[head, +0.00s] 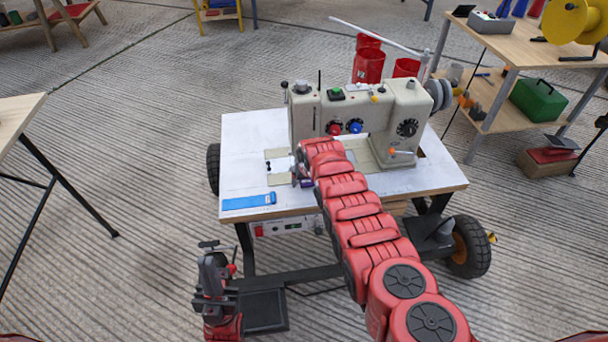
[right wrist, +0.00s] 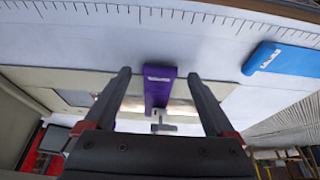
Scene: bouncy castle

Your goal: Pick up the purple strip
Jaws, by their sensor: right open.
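The purple strip (right wrist: 158,82) lies on the white sewing table top (head: 240,150), with its narrow end pointing toward my right gripper. In the head view only a small bit of the purple strip (head: 306,183) shows beside the right gripper. My right gripper (right wrist: 160,76) is open, with one finger on each side of the purple strip and nothing clamped. In the head view the right gripper (head: 298,174) is over the table in front of the sewing machine. My left gripper (head: 212,262) is low at the left, off the table; its jaws are unclear.
A blue strip (head: 249,201) lies at the table's front left; the right wrist view shows it right of the purple strip (right wrist: 284,60). The sewing machine (head: 355,115) stands just behind the right gripper. Red containers (head: 368,65) are behind it. A wooden bench (head: 520,70) stands at right.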

